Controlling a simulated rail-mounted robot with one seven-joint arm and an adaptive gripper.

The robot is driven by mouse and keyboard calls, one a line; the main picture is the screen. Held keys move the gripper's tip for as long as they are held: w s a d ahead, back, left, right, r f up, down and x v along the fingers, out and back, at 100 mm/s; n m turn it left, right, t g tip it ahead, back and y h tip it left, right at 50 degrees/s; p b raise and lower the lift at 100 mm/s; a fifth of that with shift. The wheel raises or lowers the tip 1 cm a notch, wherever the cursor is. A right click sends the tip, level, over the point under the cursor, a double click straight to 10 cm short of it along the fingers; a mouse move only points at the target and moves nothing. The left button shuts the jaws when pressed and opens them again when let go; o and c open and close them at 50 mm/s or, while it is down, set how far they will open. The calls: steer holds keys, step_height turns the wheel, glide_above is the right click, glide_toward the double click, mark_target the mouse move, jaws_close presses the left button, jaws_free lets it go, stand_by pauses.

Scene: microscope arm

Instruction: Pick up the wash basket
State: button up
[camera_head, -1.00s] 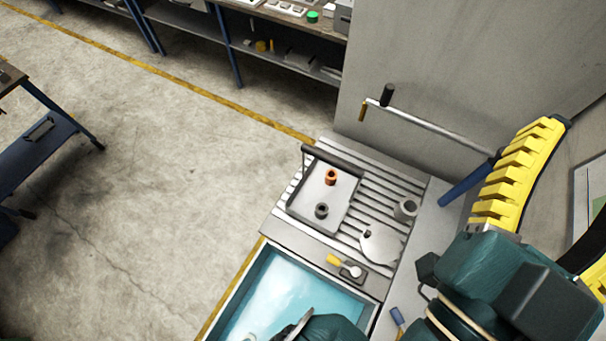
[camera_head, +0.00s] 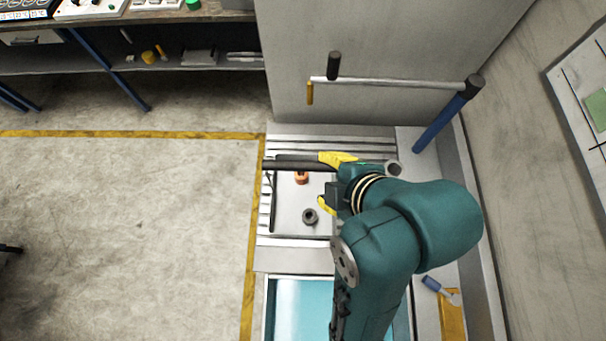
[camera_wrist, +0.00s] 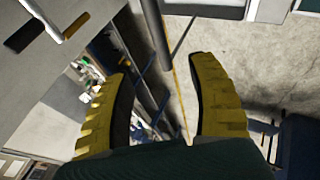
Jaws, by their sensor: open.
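The wash basket (camera_head: 289,222) is a shallow light-grey tray on the ribbed metal worktop, with a raised dark bar handle (camera_head: 290,163) at its far side. An orange ring-shaped part (camera_head: 301,178) and a dark grey one (camera_head: 310,216) stand in it. My gripper (camera_head: 324,180) is open, its yellow fingers spread above the basket's right part and pointing left. In the wrist view, a dark bar that looks like the handle (camera_wrist: 155,30) reaches in from the top toward the gap between my fingers (camera_wrist: 160,72). Contact cannot be told. My arm hides the basket's right side.
A blue basin (camera_head: 300,305) lies in front of the worktop. A wall-mounted rod with dark and yellow grips (camera_head: 395,82) stands behind. A grey cup (camera_head: 394,169) is right of my gripper. Open floor lies left; a shelf bench (camera_head: 190,50) stands farther back.

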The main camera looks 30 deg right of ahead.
mark_target(305, 166)
steer(key=x, duration=0.5)
steer(key=b+x, duration=0.1)
steer(key=x, duration=0.4)
steer(key=b+x, duration=0.1)
steer(key=x, duration=0.4)
steer(key=shift+d, duration=0.4)
jaws_close()
steer(key=shift+r, duration=0.15)
